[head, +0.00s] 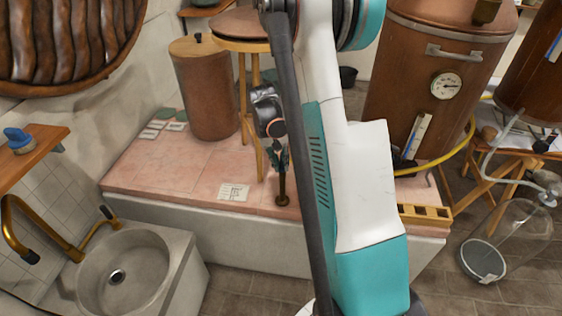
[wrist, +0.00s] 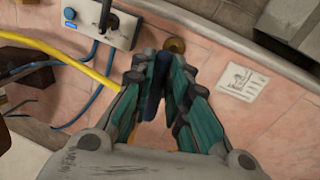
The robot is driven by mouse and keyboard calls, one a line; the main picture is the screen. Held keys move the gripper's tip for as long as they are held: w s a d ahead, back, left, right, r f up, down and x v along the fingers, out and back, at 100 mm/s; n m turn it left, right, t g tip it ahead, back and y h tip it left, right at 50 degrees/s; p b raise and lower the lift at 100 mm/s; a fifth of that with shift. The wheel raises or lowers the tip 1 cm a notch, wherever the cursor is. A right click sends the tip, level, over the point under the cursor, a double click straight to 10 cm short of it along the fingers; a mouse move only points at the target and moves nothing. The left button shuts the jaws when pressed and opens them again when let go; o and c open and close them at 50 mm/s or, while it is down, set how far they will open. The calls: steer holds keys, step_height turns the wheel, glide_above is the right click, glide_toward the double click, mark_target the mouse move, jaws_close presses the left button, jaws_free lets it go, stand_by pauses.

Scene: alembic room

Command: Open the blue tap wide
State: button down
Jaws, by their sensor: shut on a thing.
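The blue tap handle (wrist: 155,88) shows in the wrist view as a dark blue piece between my gripper's fingers (wrist: 166,65). The fingers are shut on it and cover much of it. In the head view my gripper (head: 279,160) points down over the pink tiled ledge, right at the top of a short dark brass post (head: 282,188). The handle is too small and covered to make out there. A round brass piece (wrist: 175,45) shows just beyond the fingertips in the wrist view. How far the tap is turned cannot be told.
A white paper card (head: 233,192) lies on the ledge (head: 150,180) left of the post. A copper drum (head: 205,90) stands behind. A grey box with a black plug (wrist: 104,22), a yellow hose (wrist: 60,50) and blue cables lie left of my fingers in the wrist view.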

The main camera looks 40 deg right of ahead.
steer(key=c, duration=1.6)
jaws_free()
steer(key=shift+o, duration=0.2)
step_height(320, 180, up, 12)
steer(key=w+a, duration=0.1)
steer(key=shift+w+a+f, duration=0.15)
steer(key=shift+w+a, duration=0.15)
steer(key=shift+a, duration=0.1)
